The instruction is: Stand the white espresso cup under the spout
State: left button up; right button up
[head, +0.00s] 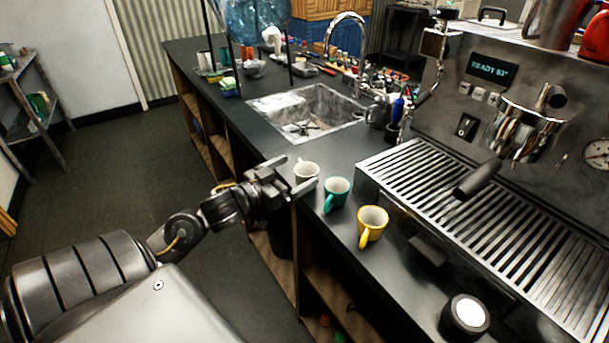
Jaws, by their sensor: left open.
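The white espresso cup (306,173) stands upright on the dark counter, left of the teal and yellow cups. My left gripper (296,174) is open at the counter's front edge. Its two fingers appear on either side of the white cup; I cannot tell whether they touch it. The espresso machine (490,120) stands at the right. Its portafilter handle (478,180) sticks out over the slatted drip tray (408,165). The spout itself is hard to make out under the chrome group head (524,125). My right gripper is not in view.
A teal cup (337,192) and a yellow cup (372,223) stand close to the right of the white cup. A round tool with a white top (467,315) sits at the front right. A sink (308,108) with a faucet lies behind. The drip tray is bare.

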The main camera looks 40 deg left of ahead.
aim_at(310, 164)
pick_arm(q)
jog(key=shift+w+d+r, duration=0.15)
jog(key=shift+w, duration=0.2)
jog(key=w, duration=0.1)
jog(key=w+d, duration=0.1)
jog(key=w, duration=0.1)
jog(key=shift+w+d+p, duration=0.1)
jog(key=shift+w+p, duration=0.1)
jog(key=shift+p, duration=0.2)
jog(key=shift+w, duration=0.45)
jog(key=c, duration=1)
